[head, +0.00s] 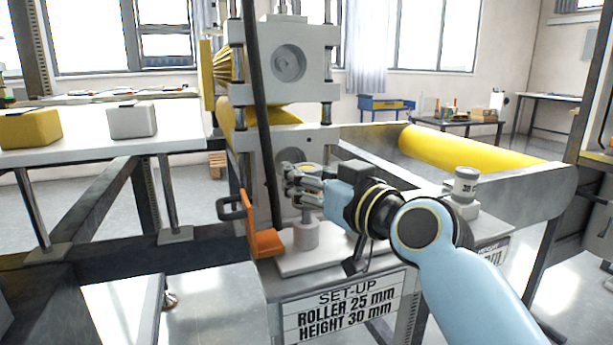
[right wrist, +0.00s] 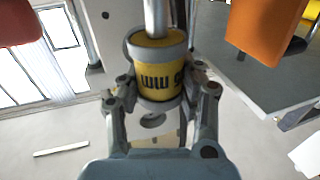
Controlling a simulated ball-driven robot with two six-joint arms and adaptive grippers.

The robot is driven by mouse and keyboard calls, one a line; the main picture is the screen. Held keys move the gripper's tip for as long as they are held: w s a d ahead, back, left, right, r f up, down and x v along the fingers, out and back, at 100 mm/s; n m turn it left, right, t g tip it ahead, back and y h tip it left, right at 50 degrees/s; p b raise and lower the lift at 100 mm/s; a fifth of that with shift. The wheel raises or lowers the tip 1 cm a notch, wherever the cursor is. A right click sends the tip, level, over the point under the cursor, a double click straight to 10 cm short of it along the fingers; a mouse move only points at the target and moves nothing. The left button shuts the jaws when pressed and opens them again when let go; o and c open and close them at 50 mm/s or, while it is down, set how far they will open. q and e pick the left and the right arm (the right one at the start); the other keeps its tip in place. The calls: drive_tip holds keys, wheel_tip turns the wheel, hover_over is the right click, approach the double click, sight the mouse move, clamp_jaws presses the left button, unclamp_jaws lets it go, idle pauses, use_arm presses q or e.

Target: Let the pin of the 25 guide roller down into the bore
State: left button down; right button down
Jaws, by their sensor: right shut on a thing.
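My right gripper (head: 304,186) is shut on the 25 guide roller, a small grey cylinder with a yellow band. The roller shows best in the right wrist view (right wrist: 158,72), between both fingers, its dark lettering upside down. A bare metal pin (right wrist: 156,16) runs from it out of the top of that picture. In the head view the fingers largely hide the roller, above a grey round block (head: 306,234) on a pale plate (head: 290,264). The bore is hidden, and I cannot tell whether the pin is in it. My left gripper is not in view.
An orange clamp-like part (head: 266,243) stands close left of the block, beside a dark slanted bar (head: 262,110). Another roller (head: 466,184) stands on a block to the right. A sign (head: 345,308) reads roller 25 mm, height 30 mm. The press frame (head: 288,62) rises behind.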

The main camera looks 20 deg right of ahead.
drive_tip(key=shift+f+b, duration=1.3)
drive_tip(key=shift+f, duration=0.3)
drive_tip(key=c, duration=0.7)
unclamp_jaws()
drive_tip(key=v, duration=1.2)
